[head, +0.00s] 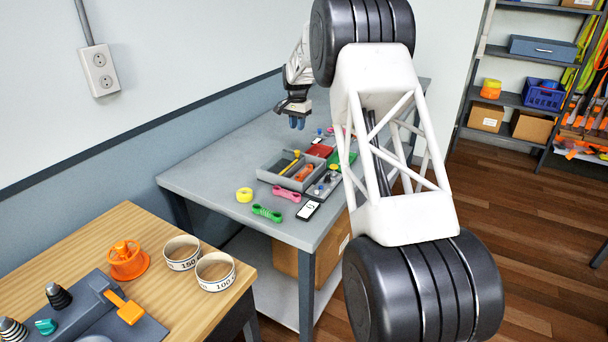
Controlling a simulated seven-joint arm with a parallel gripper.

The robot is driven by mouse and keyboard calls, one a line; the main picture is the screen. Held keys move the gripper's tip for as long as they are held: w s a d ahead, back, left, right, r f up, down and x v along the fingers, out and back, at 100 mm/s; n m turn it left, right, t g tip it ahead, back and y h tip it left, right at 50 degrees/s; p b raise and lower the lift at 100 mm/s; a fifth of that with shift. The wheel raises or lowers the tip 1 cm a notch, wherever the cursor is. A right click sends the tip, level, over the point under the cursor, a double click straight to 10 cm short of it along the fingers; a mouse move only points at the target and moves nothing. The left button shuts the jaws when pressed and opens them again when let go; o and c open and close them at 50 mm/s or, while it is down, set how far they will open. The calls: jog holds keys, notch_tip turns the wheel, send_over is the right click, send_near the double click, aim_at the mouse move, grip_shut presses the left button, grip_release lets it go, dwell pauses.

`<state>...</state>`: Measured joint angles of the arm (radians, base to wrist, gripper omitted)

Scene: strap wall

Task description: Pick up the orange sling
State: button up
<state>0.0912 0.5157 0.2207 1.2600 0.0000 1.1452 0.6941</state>
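Orange straps (597,118) hang at the far right edge of the head view, partly cut off by the frame. I cannot tell which of them, if any, is the orange sling. My gripper (297,123) points down above the far part of the grey table, well to the left of the straps. Its bluish fingertips are small, and I cannot tell whether they are apart. I see nothing held in it.
A wooden bench (80,250) stands front left. Shelving (508,98) with boxes stands back right. Wooden floor (510,230) lies clear before it. My arm hides the middle.

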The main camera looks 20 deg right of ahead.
jog(key=o, duration=0.4)
send_over(304, 171)
notch_tip(304, 171, down, 8)
jog(key=shift+f, duration=0.1)
jog(key=shift+f, duration=1.2)
jog(key=shift+f, duration=0.1)
jog(key=shift+f, duration=2.5)
